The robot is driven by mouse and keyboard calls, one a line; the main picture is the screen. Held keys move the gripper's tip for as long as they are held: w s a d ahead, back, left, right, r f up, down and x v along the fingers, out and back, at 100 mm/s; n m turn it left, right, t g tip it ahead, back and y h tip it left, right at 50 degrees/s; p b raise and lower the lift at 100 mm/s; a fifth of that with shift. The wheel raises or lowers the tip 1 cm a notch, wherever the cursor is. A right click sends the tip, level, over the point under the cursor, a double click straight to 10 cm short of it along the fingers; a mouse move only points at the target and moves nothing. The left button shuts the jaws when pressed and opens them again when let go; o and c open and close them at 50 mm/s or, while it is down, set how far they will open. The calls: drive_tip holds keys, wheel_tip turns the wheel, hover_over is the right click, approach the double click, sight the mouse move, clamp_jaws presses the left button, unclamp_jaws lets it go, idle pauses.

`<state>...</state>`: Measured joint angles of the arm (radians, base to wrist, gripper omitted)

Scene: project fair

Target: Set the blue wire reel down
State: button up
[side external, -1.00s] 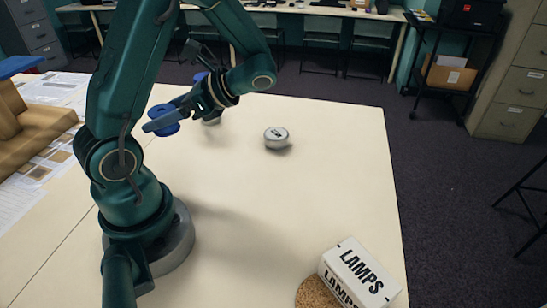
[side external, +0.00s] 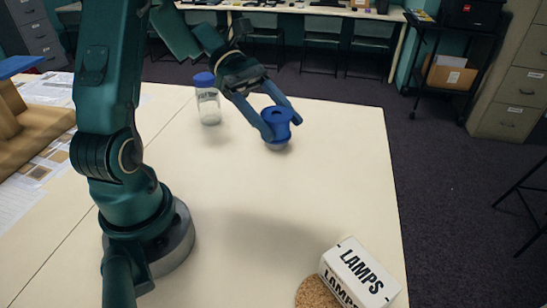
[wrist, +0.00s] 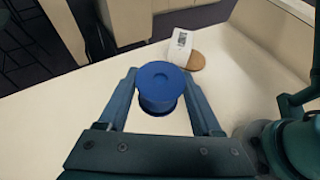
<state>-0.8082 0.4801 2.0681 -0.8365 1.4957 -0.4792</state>
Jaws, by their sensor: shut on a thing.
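The blue wire reel (side external: 277,117) is upright between the two fingers of my gripper (side external: 282,125), which is shut on it. In the wrist view the reel (wrist: 161,82) shows from above, its round top flange between the fingers (wrist: 160,95).
A clear jar with a blue lid (side external: 208,103) stands left of my gripper. A white LAMPS box (side external: 358,274) and a round cork mat (side external: 314,293) are at the front right. The middle of the cream table (side external: 300,205) is clear.

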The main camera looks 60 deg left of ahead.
drive_tip(key=w+a+r+n+t+y, duration=0.1)
drive_tip(key=w+a+r+n+t, duration=0.1)
drive_tip(key=w+a+n+t, duration=0.15)
hover_over(328, 201)
drive_tip(key=shift+t+y, duration=0.25)
drive_tip(key=shift+y, duration=0.05)
wheel_tip(328, 201, down, 12)
drive_tip(key=shift+r, duration=0.1)
drive_tip(key=shift+f, duration=1.95)
drive_tip(key=o, duration=1.4)
drive_tip(key=shift+f, duration=0.1)
drive_tip(key=shift+o, duration=0.2)
